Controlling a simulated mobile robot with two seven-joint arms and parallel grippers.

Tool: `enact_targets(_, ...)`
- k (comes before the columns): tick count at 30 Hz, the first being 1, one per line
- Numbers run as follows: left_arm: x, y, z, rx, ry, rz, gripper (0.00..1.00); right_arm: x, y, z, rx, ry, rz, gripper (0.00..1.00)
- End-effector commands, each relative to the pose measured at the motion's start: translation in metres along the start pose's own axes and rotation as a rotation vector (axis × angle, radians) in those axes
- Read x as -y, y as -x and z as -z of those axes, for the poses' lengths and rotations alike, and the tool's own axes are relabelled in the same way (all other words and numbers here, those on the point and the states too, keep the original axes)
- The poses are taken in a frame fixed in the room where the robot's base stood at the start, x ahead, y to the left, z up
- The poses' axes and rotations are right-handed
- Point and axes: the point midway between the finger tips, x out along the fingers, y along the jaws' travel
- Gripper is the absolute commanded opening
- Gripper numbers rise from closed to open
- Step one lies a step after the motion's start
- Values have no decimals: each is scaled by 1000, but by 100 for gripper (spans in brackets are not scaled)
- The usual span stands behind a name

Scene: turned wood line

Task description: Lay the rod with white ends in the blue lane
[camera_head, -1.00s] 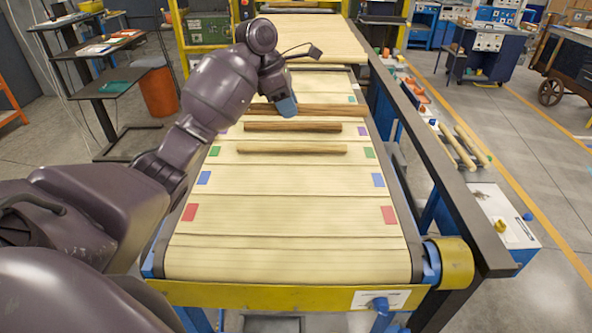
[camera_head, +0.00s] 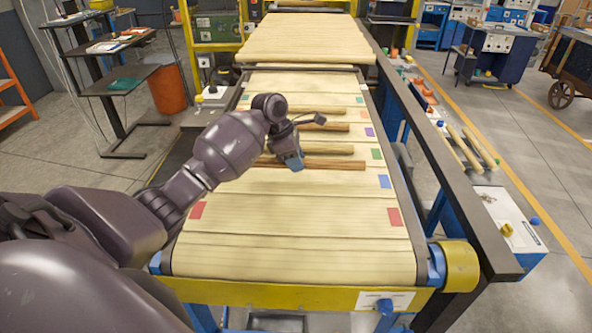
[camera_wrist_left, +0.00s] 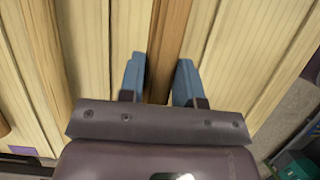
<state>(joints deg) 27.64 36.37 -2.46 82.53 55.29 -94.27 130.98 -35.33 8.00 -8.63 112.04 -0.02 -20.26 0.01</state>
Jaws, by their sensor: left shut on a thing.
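My left gripper (camera_head: 290,163) reaches over the conveyor belt from the left and is shut on a brown rod (camera_head: 335,164). In the left wrist view, the rod (camera_wrist_left: 171,40) runs between the two blue fingers (camera_wrist_left: 160,82). It lies across the belt; its ends are too small or hidden to show white. It appears over the strip between the green marker (camera_head: 377,154) and the blue lane's right marker (camera_head: 384,181). I cannot tell whether it touches the belt. My arm hides the blue lane's left marker. My right gripper is out of view.
A light rod (camera_head: 335,150) lies just beyond the held one, and a darker rod (camera_head: 330,127) lies farther back. The near lane with red markers (camera_head: 395,216) is empty. A dark rail (camera_head: 440,165) runs along the belt's right side.

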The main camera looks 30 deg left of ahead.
Motion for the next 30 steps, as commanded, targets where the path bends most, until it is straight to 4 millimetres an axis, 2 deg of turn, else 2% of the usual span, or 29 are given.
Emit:
enact_targets(8, 0, -32, 14, -1, 2, 2, 4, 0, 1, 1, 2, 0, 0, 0)
enact_targets(17, 0, -34, 14, -1, 1, 1, 4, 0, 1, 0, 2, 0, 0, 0)
enact_targets(30, 1, -46, 20, -3, 3, 4, 4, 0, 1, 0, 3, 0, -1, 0)
